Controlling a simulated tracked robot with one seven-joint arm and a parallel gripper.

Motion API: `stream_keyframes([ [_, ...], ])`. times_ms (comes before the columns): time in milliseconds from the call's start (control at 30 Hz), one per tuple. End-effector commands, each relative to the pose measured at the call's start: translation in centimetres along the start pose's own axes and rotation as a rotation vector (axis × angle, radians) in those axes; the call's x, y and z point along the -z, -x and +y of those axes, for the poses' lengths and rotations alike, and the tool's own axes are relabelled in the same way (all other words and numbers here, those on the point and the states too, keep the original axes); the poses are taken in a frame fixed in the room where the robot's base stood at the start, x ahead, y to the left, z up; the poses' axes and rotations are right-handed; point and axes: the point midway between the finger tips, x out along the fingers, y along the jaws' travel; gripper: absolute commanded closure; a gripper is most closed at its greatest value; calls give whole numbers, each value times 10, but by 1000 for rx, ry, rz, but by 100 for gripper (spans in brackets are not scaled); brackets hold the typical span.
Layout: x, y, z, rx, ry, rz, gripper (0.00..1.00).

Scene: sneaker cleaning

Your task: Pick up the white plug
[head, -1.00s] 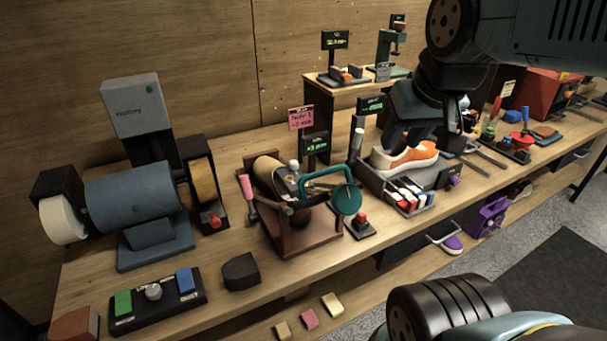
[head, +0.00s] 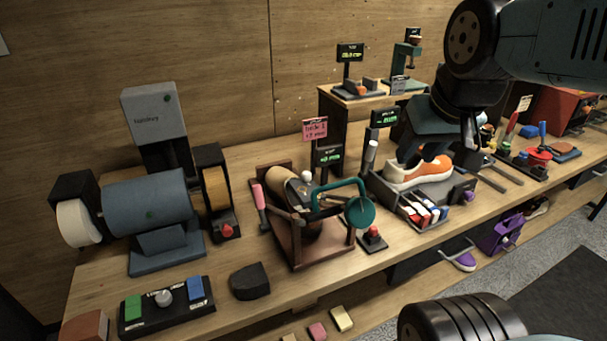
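A small white rounded knob (head: 306,176) sits on top of the brown-framed drum device (head: 300,250) in the middle of the bench. A white-topped upright cylinder (head: 371,152) stands to its right. I cannot tell which of these, if either, is the white plug. My gripper (head: 432,150) is at the right, over or just behind the orange and white sneaker (head: 425,172), apart from both white pieces. Its fingertips are partly hidden by its own dark body, so I cannot tell whether it is open or touches the shoe.
A blue-grey motor with wheels (head: 150,210) fills the left of the bench. A button panel (head: 165,308) and a dark block (head: 249,281) lie in front. A teal handle (head: 340,192) rises beside the white knob. A tray of small bottles (head: 422,210) stands below the sneaker.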

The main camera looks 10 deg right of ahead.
Motion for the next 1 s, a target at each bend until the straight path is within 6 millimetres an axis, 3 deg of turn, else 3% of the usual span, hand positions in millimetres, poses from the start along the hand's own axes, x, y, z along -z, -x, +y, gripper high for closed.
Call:
stream_keyframes([
  [333,0,0,0,0,0,0,62],
  [533,8,-1,-3,7,6,-17,44],
  [767,47,-11,-24,33,33,-114,44],
  [1000,92,-32,-57,53,67,-231,44],
])
